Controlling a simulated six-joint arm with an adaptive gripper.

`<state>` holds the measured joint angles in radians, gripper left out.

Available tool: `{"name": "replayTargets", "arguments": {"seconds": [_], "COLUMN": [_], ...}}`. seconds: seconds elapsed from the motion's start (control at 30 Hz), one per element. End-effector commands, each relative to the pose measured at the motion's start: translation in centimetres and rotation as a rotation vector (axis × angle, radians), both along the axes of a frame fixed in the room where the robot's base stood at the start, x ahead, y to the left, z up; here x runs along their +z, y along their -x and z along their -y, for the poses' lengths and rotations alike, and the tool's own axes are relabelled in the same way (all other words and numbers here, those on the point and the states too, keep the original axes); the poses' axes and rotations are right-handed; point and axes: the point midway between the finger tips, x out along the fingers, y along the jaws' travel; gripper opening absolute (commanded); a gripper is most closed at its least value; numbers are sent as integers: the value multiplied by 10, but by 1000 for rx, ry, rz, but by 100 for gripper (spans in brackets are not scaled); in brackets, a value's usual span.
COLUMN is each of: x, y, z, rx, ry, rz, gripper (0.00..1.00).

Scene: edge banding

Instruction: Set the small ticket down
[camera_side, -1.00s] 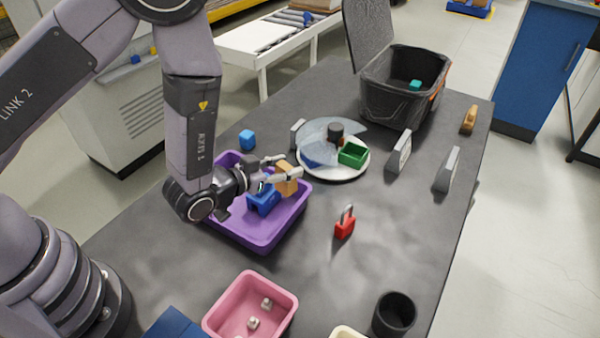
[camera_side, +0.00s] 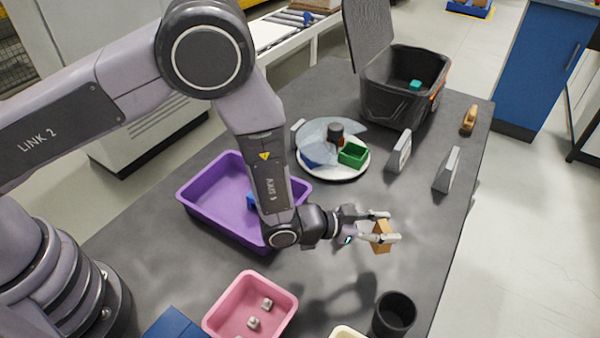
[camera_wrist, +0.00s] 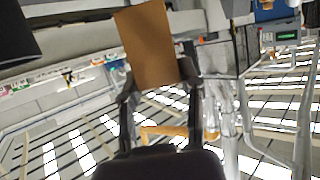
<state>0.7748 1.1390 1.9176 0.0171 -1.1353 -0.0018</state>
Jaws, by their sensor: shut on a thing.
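A tan, flat-faced rectangular piece (camera_side: 382,243), the only ticket-like thing I can make out, is held between the fingertips of my gripper (camera_side: 387,227). In the wrist view the tan piece (camera_wrist: 150,45) stands out beyond the fingers of my gripper (camera_wrist: 158,92) as a plain brown rectangle. My gripper is shut on it and points right, over the dark table (camera_side: 420,215) to the right of the purple tray (camera_side: 222,226). The piece appears above the table; the exact gap is hard to tell.
A black cup (camera_side: 381,322) and pink tray (camera_side: 222,318) stand in front. Behind are a round white plate (camera_side: 340,176) with a green box (camera_side: 353,154), grey upright blocks (camera_side: 447,170) and a black bin (camera_side: 393,105). Table right of my gripper is clear.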

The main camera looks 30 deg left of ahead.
Motion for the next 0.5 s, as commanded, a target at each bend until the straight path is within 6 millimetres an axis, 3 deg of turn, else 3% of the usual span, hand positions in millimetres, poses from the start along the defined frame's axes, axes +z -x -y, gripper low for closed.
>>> {"name": "replayTargets", "arguments": {"seconds": [0.3,0.5], "x": [-31,-56], "y": [-17,-16], "z": [17,16], "rx": [1,0], "ry": [0,1], "rz": [-1,-1], "gripper": [16,16]}}
